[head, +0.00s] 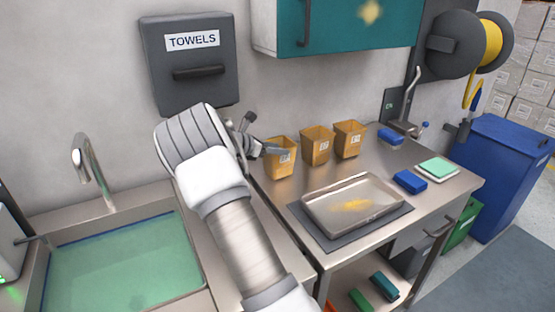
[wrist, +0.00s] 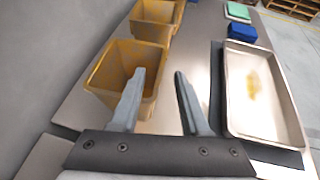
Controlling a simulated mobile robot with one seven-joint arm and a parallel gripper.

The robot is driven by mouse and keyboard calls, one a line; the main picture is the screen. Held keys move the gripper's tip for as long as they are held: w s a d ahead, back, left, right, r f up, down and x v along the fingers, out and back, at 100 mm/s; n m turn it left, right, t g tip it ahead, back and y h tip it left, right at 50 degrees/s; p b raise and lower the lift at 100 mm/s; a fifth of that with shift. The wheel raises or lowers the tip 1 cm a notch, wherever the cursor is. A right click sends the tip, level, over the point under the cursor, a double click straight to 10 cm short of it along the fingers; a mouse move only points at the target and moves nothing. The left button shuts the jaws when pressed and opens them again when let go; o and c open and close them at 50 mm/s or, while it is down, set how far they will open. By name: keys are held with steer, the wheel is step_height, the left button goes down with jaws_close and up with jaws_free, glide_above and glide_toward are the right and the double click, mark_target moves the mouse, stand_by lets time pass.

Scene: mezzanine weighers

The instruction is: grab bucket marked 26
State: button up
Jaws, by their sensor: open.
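Three orange-yellow buckets stand in a row along the wall side of the steel counter: a left one (head: 279,165), a middle one (head: 317,152) and a right one (head: 348,145). In the wrist view, the nearest bucket (wrist: 103,77) is empty and lies left of and beyond my gripper (wrist: 157,72). The left finger overlaps its right side; contact is unclear. Another bucket (wrist: 152,32) stands behind.
A metal tray (head: 318,212) on a dark mat lies in front of the buckets. Blue blocks (head: 410,181) and a green-topped pad (head: 437,167) lie to the right. A sink (head: 120,265) is at left, a towel dispenser (head: 187,95) above.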

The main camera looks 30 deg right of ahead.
steer(key=x, duration=0.3)
jaws_close()
stand_by(1.4)
